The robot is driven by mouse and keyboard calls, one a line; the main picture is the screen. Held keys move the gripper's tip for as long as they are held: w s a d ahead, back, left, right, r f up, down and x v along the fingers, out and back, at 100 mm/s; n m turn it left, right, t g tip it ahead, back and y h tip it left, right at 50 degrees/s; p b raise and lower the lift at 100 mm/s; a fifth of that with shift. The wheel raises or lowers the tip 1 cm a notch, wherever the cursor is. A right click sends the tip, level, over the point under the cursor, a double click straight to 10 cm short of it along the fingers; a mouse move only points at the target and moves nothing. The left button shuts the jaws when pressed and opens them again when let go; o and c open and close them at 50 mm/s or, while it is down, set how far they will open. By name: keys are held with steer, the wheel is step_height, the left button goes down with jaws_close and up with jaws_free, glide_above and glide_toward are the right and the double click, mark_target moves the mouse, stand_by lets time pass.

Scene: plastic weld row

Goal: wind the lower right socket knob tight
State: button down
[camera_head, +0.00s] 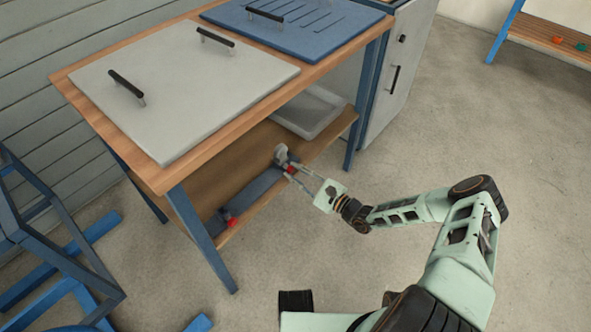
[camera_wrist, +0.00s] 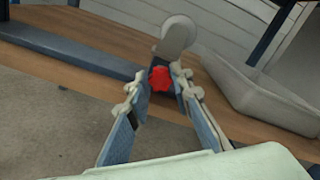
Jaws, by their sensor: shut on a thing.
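The lower right socket knob is red and sits on the near end of a small fixture with a grey rounded head (camera_head: 281,154), on the lower shelf of the workbench. In the wrist view the red knob (camera_wrist: 161,79) shows between my fingertips, with the pale disc-shaped head (camera_wrist: 177,35) behind it. My gripper (camera_head: 292,168) reaches in from the right at shelf height and is shut on the red knob. The fingers hide part of the knob in the head view. A second red knob (camera_head: 232,222) is at the left end of the same grey-blue strip (camera_head: 252,193).
A grey tray (camera_head: 318,127) stands on the shelf (camera_head: 190,167) to the right of the knob. The tabletop with a grey panel (camera_head: 185,85) overhangs the shelf. A blue table leg (camera_head: 203,243) stands at the front left.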

steer(key=shift+n, duration=0.5)
steer(key=c, duration=1.7)
jaws_free()
steer(key=shift+v, duration=4.05)
